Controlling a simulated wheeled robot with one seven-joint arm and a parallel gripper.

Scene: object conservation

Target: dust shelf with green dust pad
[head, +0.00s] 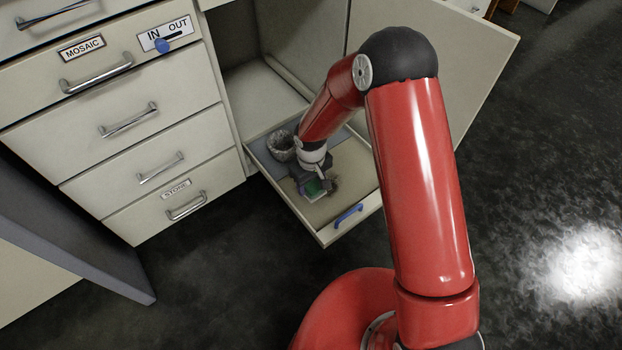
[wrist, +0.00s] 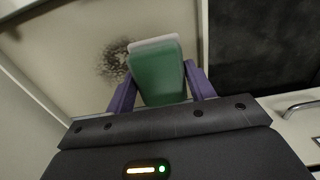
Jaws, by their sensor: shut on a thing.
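The pull-out shelf (head: 298,231) is extended from the open cabinet, with a blue handle (head: 348,216) on its front edge. My gripper (head: 316,186) is low over the shelf and shut on the green dust pad (head: 316,189). In the wrist view the pad (wrist: 157,75) is a green block with a pale far edge, held between the purple fingers of my gripper (wrist: 158,88). A dark dust patch (wrist: 116,61) lies on the shelf (wrist: 75,32) left of the pad. The dust patch (head: 333,184) shows right of the gripper in the head view. I cannot tell whether the pad touches the shelf.
A round, clear-looking container (head: 281,146) stands at the shelf's back left. Drawers (head: 125,120) with metal handles stand at the left, one carrying an IN/OUT slider (head: 163,44). An open cabinet door (head: 440,70) is at the right. The dark floor (head: 540,150) beyond is clear.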

